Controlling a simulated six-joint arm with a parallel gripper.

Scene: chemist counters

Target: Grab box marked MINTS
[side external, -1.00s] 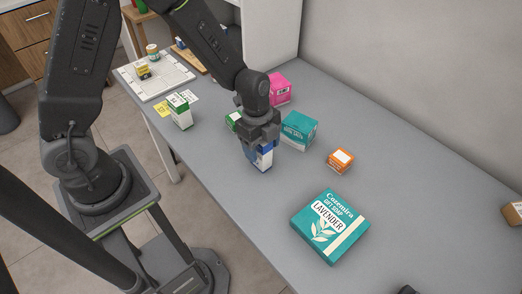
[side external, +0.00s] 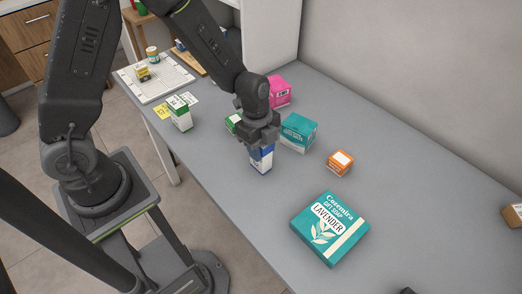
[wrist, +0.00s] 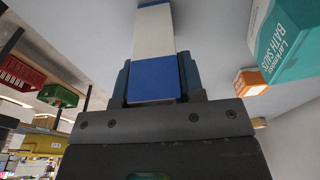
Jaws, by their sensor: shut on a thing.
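My gripper (side external: 261,148) points down at the middle of the counter and is shut on a blue-and-white box (side external: 261,164). In the wrist view the box (wrist: 154,80) sits between the two fingers, its blue end towards my palm and its white side beyond. No lettering on this box can be read, so the word MINTS cannot be confirmed. The box stands about upright. Whether its bottom touches the counter is hard to tell. No other box in view shows a readable MINTS mark.
A teal bath salts box (side external: 299,132) stands close right of my gripper, with an orange box (side external: 340,163) beyond. A green-and-white box (side external: 232,122) is close left. Others are a pink box (side external: 279,92), a white-green box (side external: 180,114) and a large lavender soap box (side external: 330,228).

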